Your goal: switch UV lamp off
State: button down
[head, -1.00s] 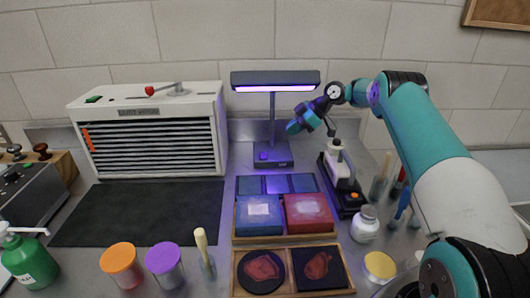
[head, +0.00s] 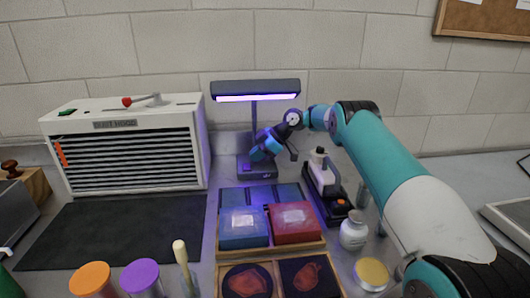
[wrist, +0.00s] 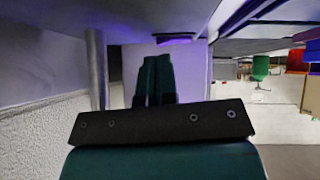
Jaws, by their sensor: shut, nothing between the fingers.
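The UV lamp (head: 256,88) stands against the back wall, and its hood strip glows violet, so it is lit. Its post rises from a dark base (head: 258,174). My gripper (head: 256,154) is shut and empty, low in front of the post and just over the base in the head view. It hides part of the base, including the switch area. In the wrist view my shut fingers (wrist: 157,60) point at a round purple button (wrist: 175,41) just beyond their tips; I cannot tell whether they touch. The lamp post (wrist: 96,70) stands left of the fingers there.
A white dust hood (head: 125,145) stands left of the lamp with a dark mat (head: 115,235) before it. A tray with blue and red boxes (head: 295,222) lies in front. A black-based device (head: 325,190), a white jar (head: 354,232) and my arm crowd the right.

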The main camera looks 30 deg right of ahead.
jog(key=shift+x, duration=0.8)
jog(key=shift+f, duration=0.1)
jog(key=shift+w+f+b, duration=0.15)
jog(key=shift+f+b, duration=0.45)
jog(key=shift+b, duration=0.5)
jog(key=shift+r+p, duration=0.3)
jog(key=shift+p, duration=0.05)
jog(key=shift+f+b, duration=0.1)
jog(key=shift+b, duration=0.4)
jog(key=shift+s+a+r+b, duration=0.2)
jog(key=shift+s+r+b, duration=0.15)
jog(key=shift+s+b, duration=0.35)
jog(key=shift+r, duration=0.15)
